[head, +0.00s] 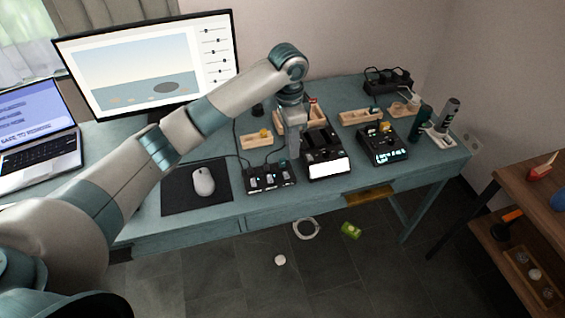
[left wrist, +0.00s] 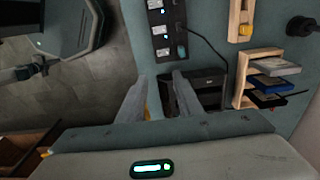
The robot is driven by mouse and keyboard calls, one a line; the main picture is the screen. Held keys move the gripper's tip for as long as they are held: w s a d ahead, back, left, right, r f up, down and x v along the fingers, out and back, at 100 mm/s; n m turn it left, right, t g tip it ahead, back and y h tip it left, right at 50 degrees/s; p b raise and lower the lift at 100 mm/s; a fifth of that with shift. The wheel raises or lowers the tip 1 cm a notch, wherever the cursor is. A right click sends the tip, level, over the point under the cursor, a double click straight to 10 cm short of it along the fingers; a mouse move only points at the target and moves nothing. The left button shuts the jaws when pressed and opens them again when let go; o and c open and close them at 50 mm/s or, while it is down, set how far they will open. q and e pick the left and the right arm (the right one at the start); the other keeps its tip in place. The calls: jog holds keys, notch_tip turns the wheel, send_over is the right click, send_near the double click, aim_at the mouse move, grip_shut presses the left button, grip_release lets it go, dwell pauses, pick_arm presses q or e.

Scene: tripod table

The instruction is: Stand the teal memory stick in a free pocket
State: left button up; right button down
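A small teal piece (left wrist: 181,52), which looks like the teal memory stick, sits at the end of a black hub (left wrist: 160,30) in the left wrist view. The hub also shows in the head view (head: 268,179) at the desk's front, beside the mouse mat. My left gripper (head: 291,158) points down near the hub's right end, beside a black dock. In the left wrist view its fingers (left wrist: 160,90) are apart with nothing seen held between them. A wooden holder (head: 250,144) with a yellow item stands behind the hub. I cannot make out which pockets are free. My right gripper is not in view.
The black dock with a white front (head: 323,168) stands right of the hub. A wooden rack (left wrist: 240,90) holds several flat cartridges. Another black device (head: 385,148), a long wooden tray (head: 352,119) and dark bottles (head: 446,115) are farther right. A mouse (head: 203,181) lies left.

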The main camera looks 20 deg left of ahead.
pick_arm(q)
jog(key=w+a+r, duration=0.3)
jog(key=r, duration=0.3)
jog(key=shift+a+r+y, duration=0.15)
jog(key=shift+a+y, duration=0.15)
jog(key=p, duration=0.3)
send_over(283, 160)
notch_tip(283, 160, down, 12)
jog(key=shift+f, duration=0.15)
